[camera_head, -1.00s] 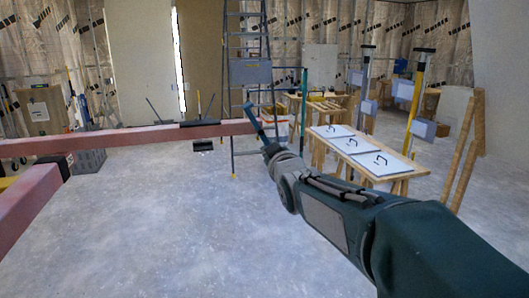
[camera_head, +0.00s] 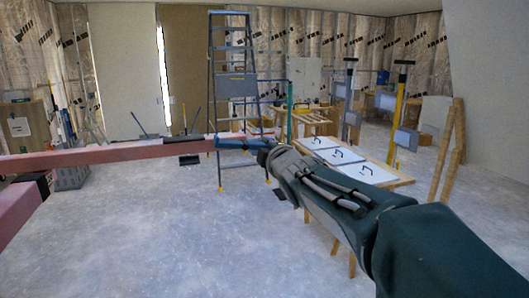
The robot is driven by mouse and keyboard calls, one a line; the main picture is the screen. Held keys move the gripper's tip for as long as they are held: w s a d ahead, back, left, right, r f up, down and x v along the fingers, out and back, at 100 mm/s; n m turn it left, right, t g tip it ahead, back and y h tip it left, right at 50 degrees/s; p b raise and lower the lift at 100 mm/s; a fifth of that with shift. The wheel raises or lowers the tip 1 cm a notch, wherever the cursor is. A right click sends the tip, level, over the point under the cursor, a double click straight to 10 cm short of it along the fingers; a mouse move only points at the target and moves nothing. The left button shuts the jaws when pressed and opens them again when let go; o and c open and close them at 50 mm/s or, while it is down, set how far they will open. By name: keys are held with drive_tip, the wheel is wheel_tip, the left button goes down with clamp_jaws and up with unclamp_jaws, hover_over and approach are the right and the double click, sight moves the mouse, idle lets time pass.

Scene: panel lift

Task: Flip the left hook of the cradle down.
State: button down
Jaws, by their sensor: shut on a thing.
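The cradle shows as pale red beams: a long beam (camera_head: 100,154) runs in from the left edge, and a nearer beam (camera_head: 14,208) slants across the lower left corner. My gripper (camera_head: 219,143) lies level at the long beam's right end. Its blue fingers point left and overlap that end. They are shut on a small part there that looks like the left hook, though the fingers hide nearly all of it. Its exact angle cannot be made out. A dark strip sits on the beam left of my fingers.
A blue stepladder (camera_head: 232,85) stands behind my gripper. A wooden table with white panels (camera_head: 336,156) stands to the right, close behind my arm. A grey crate (camera_head: 72,176) is at the left. The floor in front (camera_head: 150,240) is clear.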

drive_tip(key=shift+r+n, duration=0.3)
drive_tip(key=shift+n, duration=0.6)
drive_tip(key=c, duration=0.6)
unclamp_jaws()
drive_tip(key=shift+r, duration=0.1)
drive_tip(key=shift+c, duration=0.2)
drive_tip(key=v, duration=1.2)
